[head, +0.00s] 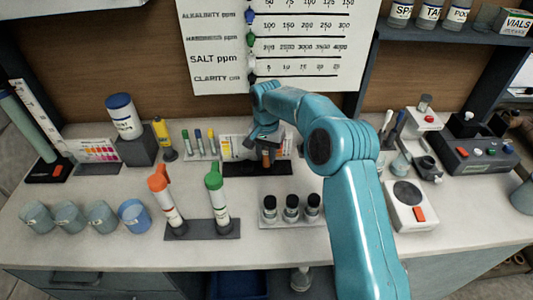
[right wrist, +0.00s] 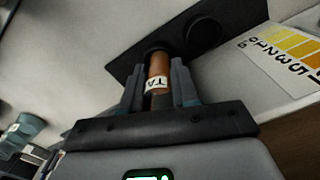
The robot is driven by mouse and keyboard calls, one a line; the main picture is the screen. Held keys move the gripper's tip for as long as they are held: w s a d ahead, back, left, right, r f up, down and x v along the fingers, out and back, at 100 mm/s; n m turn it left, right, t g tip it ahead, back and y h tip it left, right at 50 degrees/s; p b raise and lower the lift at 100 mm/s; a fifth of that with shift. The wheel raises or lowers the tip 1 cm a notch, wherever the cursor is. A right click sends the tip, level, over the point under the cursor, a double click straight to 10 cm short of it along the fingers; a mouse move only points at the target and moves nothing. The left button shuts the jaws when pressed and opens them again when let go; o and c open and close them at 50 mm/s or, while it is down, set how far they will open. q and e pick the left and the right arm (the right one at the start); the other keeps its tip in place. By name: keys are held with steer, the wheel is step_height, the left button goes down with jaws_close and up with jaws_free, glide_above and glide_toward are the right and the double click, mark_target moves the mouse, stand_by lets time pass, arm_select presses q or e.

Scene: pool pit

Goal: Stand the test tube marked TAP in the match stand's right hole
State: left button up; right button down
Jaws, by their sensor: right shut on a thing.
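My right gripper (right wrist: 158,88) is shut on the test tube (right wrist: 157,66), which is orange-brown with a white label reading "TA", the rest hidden. In the head view the tube (head: 266,158) shows as a small orange piece under my right gripper (head: 265,140). The black match stand (head: 258,168) lies below it, and it also shows in the right wrist view (right wrist: 235,12). The tube's far end meets one dark hole of the stand; whether it is inside I cannot tell. The other hole (right wrist: 205,32) is empty. My left gripper is out of view.
A colour card (head: 231,148) stands behind the match stand. Black-capped vials (head: 291,208) stand in front, with orange- and green-topped tubes (head: 215,196) to the left. A white device (head: 410,207) is at the right. Several cups (head: 102,216) stand at the left.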

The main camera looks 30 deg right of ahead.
steer(key=shift+s+f, duration=0.1)
steer(key=shift+f, duration=0.1)
steer(key=c, duration=0.8)
jaws_free()
step_height(320, 180, up, 7)
steer(key=p, duration=0.5)
